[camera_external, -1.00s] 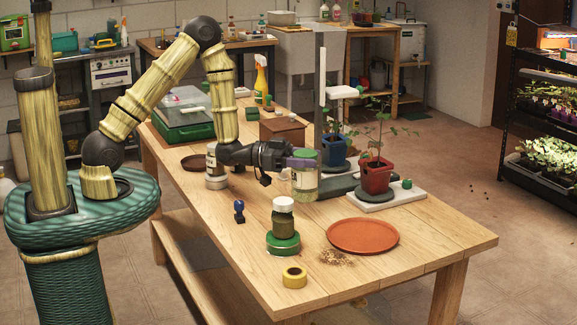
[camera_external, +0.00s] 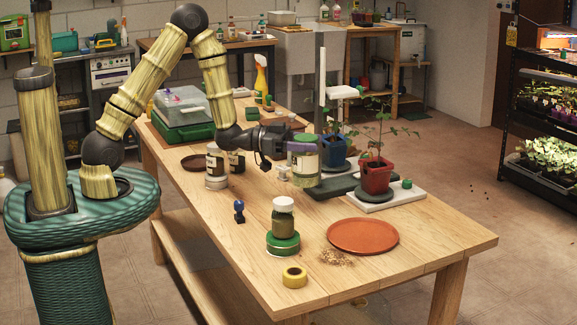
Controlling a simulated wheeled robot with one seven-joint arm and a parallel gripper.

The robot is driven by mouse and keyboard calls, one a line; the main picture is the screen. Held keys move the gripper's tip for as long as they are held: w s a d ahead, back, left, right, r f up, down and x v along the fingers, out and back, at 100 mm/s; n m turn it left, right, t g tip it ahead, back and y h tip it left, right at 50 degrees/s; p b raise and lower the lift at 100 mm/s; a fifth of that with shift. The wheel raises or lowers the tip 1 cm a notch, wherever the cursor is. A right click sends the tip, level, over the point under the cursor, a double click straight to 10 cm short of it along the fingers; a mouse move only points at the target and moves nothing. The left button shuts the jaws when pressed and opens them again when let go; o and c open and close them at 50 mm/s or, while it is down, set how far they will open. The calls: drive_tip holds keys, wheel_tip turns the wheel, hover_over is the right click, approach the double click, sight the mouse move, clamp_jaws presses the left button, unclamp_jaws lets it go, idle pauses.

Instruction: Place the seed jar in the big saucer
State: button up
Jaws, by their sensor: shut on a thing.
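A glass jar with a green lid (camera_external: 304,172) is held between the fingers of my gripper (camera_external: 302,150), which is shut on it near its top. The jar is upright and appears to be above the table. The big saucer, an orange-brown dish (camera_external: 362,236), lies empty on the table, to the right of and nearer the camera than my gripper. A small dark brown saucer (camera_external: 193,162) lies farther back at the left. The jar's contents are too small to make out clearly.
A white-lidded jar (camera_external: 283,222) stands on a green round base, left of the big saucer. A blue stamp-like object (camera_external: 239,211), yellow tape (camera_external: 294,276) and spilled seeds (camera_external: 336,257) lie nearby. Potted seedlings (camera_external: 376,178) stand behind the saucer. Other jars (camera_external: 216,168) stand left of my gripper.

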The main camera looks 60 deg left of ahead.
drive_tip(key=w+d, duration=0.8)
drive_tip(key=d, duration=0.5)
drive_tip(key=shift+r, duration=0.35)
drive_tip(key=shift+f, duration=0.1)
drive_tip(key=shift+f, duration=3)
drive_tip(key=shift+f+p, duration=0.3)
drive_tip(key=shift+f, duration=1.6)
drive_tip(key=shift+f, duration=0.1)
drive_tip(key=o, duration=1.6)
drive_tip(key=shift+c, duration=0.2)
